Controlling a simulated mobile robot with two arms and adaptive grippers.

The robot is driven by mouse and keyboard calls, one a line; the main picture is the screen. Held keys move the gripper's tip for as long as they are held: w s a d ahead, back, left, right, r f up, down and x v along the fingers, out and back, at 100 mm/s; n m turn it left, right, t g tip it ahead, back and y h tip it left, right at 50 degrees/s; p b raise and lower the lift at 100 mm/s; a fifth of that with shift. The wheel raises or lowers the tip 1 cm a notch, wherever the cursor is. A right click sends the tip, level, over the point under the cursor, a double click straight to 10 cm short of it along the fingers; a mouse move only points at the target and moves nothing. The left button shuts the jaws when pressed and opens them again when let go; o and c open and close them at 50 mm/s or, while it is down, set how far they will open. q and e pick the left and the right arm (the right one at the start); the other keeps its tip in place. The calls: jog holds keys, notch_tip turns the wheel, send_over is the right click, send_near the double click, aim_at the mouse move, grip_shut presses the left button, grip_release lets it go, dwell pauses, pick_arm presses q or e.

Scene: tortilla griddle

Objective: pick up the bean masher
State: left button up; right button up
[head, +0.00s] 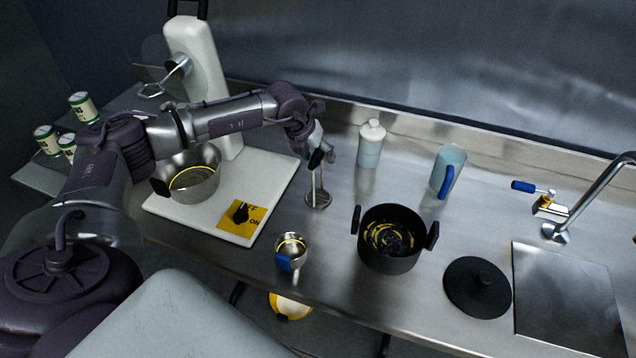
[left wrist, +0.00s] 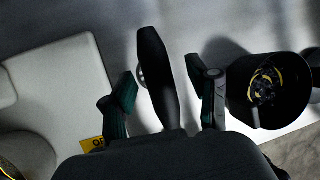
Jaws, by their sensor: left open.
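The bean masher (head: 318,196) stands upright on the steel counter, to the right of the white mixer base, with its metal round foot down and its dark handle up. My left gripper (head: 323,153) is at the top of the masher and partly hides the handle. In the left wrist view, the black handle (left wrist: 156,72) stands between the two open fingers of my left gripper (left wrist: 165,88), with a gap showing on each side. My right gripper is not in view.
A black pot (head: 390,262) stands right of the masher, a small metal cup (head: 291,246) in front. A white bottle (head: 371,146) and a pale blue jug (head: 449,168) stand behind. The mixer (head: 203,75) with its bowl (head: 190,180) is to the left. A black lid (head: 478,288) lies at right.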

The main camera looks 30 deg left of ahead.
pick_arm(q)
jog(key=shift+w+f, duration=0.1)
jog(key=shift+f, duration=0.25)
grip_shut()
jog(key=shift+r, duration=0.1)
